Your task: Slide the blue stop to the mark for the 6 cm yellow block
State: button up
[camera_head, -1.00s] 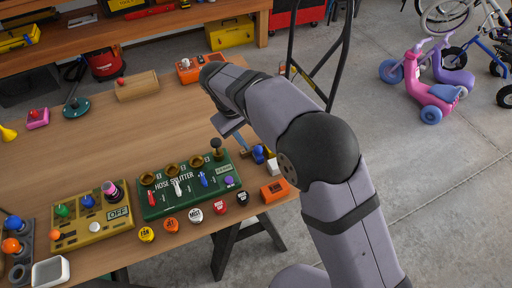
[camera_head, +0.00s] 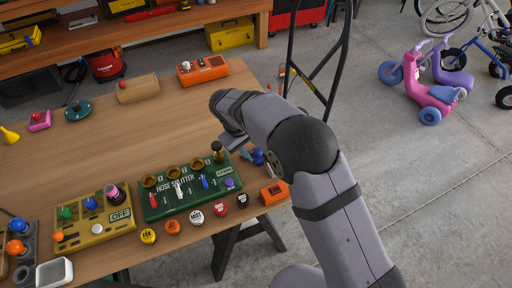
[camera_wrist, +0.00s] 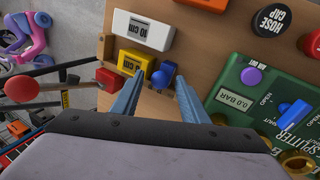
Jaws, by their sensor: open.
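The blue stop (camera_wrist: 164,75) sits on a wooden board at the table's edge in the wrist view. My gripper (camera_wrist: 160,76) is open, with one blue finger on each side of the stop. Contact with the stop cannot be told. The white 10 cm block (camera_wrist: 144,31) and a red block (camera_wrist: 109,77) stand nearby. In the head view the blue stop (camera_head: 258,157) shows partly beside my arm, which hides much of the board. I cannot make out the marks.
The green hose-splitter panel (camera_head: 190,190) with valves and knobs stands close beside the board. Several loose round caps and an orange box (camera_head: 273,193) lie along the front edge. The table's middle is clear.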

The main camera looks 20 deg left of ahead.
jog(key=shift+f, duration=0.15)
jog(key=shift+c, duration=0.5)
grip_shut()
jog(key=shift+w+d, duration=1.15)
jog(key=shift+w, duration=0.05)
jog(key=shift+o, duration=0.5)
grip_release()
jog(key=shift+s+a, duration=0.1)
jog(key=shift+b+v, duration=0.9)
jog(key=shift+v, duration=2.85)
